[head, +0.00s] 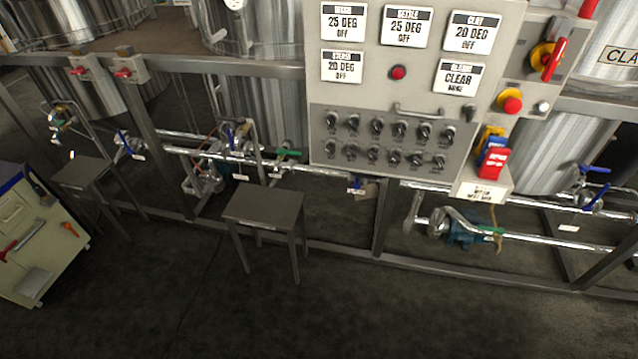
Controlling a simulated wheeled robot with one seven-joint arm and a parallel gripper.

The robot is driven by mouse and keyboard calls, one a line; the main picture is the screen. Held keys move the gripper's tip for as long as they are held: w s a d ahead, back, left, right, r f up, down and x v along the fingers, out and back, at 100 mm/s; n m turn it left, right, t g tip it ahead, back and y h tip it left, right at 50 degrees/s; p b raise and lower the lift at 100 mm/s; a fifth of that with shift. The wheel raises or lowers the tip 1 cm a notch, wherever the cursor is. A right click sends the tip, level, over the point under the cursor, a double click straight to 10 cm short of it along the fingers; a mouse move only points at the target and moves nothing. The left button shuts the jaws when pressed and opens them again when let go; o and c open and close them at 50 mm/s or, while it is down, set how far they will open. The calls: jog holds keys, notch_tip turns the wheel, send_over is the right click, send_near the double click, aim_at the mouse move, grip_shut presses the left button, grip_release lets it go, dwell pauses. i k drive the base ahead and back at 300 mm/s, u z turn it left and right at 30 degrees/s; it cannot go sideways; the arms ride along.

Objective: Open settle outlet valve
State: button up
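Several valves with blue or green handles sit on the steel pipes below the tanks. One blue handle (123,138) is at the left. Another blue handle (230,138) stands in the middle pipework, with a green handle (288,152) to its right. A blue valve (356,186) is below the control panel, and a larger blue handle (594,170) is at the right. Their white tags are too small to read, so I cannot tell which is the settle outlet valve. My gripper is not in view.
A control panel (390,88) with displays and knobs hangs at centre right. A small grey table (264,207) stands before the middle pipes, another (88,173) at the left. A tool cabinet (55,255) is at far left. Frame rails cross before the tanks. The front floor is clear.

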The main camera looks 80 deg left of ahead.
aim_at(229, 133)
jog(key=u, duration=2.35)
jog(key=k, duration=0.85)
jog(key=i, duration=0.9)
jog(key=z, duration=0.05)
